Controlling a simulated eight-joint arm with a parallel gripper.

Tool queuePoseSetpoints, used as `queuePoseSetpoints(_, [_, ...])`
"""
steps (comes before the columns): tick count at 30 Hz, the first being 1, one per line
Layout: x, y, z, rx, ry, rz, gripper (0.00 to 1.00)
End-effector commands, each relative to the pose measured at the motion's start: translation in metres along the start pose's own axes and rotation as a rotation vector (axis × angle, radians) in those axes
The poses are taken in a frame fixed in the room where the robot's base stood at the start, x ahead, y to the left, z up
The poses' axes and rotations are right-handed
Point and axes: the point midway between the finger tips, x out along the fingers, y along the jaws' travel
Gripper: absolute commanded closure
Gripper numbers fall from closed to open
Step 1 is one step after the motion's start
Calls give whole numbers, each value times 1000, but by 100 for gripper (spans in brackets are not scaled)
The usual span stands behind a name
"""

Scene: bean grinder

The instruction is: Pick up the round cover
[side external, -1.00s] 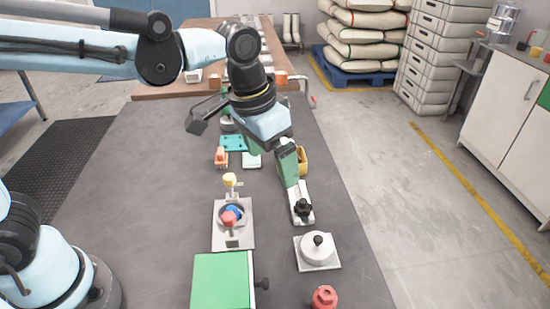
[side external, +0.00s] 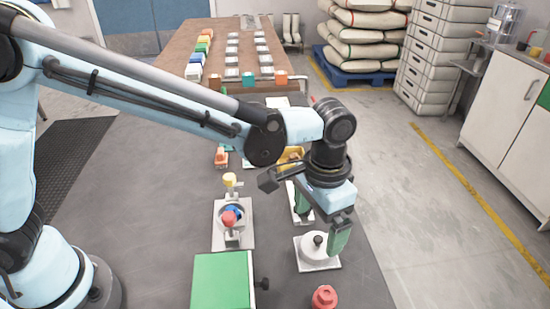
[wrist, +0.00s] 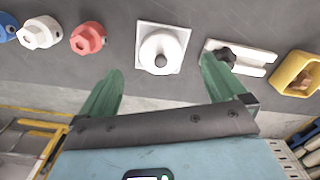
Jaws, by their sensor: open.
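My gripper (side external: 321,226) is open and empty, with green fingers, close above and behind the cover in the side view. In the wrist view my gripper (wrist: 162,88) has its fingers spread wide, one toward each side of the cover, apart from it.
A white slotted plate with a black knob (wrist: 228,57) lies close to the right finger in the wrist view. A red knobbed piece (side external: 324,297) stands in front of the cover. A green box (side external: 220,280) and a grinder-like stand (side external: 233,222) are to the left.

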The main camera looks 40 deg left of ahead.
Motion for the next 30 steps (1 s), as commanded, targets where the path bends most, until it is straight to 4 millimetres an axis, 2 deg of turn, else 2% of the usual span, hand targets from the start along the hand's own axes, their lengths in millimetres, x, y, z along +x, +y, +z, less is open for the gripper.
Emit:
queuePoseSetpoints(5, [9,0,-1,0,0,0,2])
queuePoseSetpoints(16, [53,0,-7,0,1,0,2])
queuePoseSetpoints(25, [58,0,-7,0,1,0,2])
queuePoseSetpoints(30, [57,0,-7,0,1,0,26])
